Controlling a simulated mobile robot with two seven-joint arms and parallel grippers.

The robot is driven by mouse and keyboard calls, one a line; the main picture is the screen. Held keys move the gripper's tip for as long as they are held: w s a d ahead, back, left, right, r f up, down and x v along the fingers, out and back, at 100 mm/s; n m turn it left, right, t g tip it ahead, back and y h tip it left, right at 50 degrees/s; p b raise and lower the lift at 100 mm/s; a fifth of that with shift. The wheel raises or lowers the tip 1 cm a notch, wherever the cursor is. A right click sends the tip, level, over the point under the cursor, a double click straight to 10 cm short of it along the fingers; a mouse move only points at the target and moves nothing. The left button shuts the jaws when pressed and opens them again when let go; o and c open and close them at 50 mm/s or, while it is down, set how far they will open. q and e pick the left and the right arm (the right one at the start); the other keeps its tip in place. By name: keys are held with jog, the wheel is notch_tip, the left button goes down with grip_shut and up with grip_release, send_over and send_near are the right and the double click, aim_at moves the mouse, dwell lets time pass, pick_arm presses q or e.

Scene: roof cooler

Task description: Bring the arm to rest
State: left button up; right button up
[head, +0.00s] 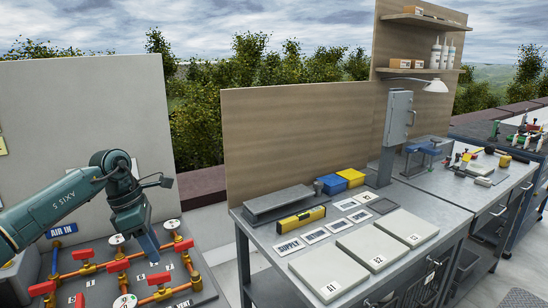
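My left arm (62,198) comes in from the left, bends at a raised elbow and points down. Its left gripper (149,248) hangs over the pipe panel (205,292), among orange pipes and red valve handles. The fingertips are small and seen from behind, so I cannot tell whether they are open or shut, or whether they touch anything. My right gripper is not in view.
A blue "AIR IN" label (61,230) and red valve handles (116,266) lie close around the gripper. A grey wall panel (75,110) stands behind. To the right, a metal bench (262,232) carries flat plates (328,272), a yellow level (301,219) and bins.

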pick_arm(q)
jog(key=s+d+f+n+g+h, duration=0.1)
jog(key=s+d+f+h, duration=0.25)
jog(key=d, duration=0.45)
jog(key=s+d+f+h, duration=0.2)
jog(key=d+f+h, duration=0.15)
jog(key=d, duration=0.55)
jog(key=s+d+r+n+t+h+p, duration=0.1)
jog(key=s+d+n+t+h, duration=0.25)
jog(key=d+n, duration=0.2)
jog(key=s+d+r+n+t+h, duration=0.1)
jog(key=s+d+n+t+h, duration=0.1)
jog(key=d+n+h, duration=0.35)
jog(key=s+a+f+n+t+y, duration=0.2)
jog(key=s+a+f+n+y, duration=0.3)
jog(key=n, duration=0.6)
jog(key=s+a+f+n+t+y+p, duration=0.1)
jog(key=s+a+f+n+y, duration=0.4)
jog(key=n, duration=0.7)
jog(key=s+a+f+n+t+y, duration=0.3)
jog(key=s+a+f+n+y, duration=0.2)
jog(key=f+n, duration=0.3)
jog(key=s+a+n, duration=0.1)
jog(key=n, duration=0.2)
jog(key=shift+s+f+n+y, duration=0.3)
jog(key=shift+s+f+n, duration=0.05)
jog(key=shift+s+n, duration=0.05)
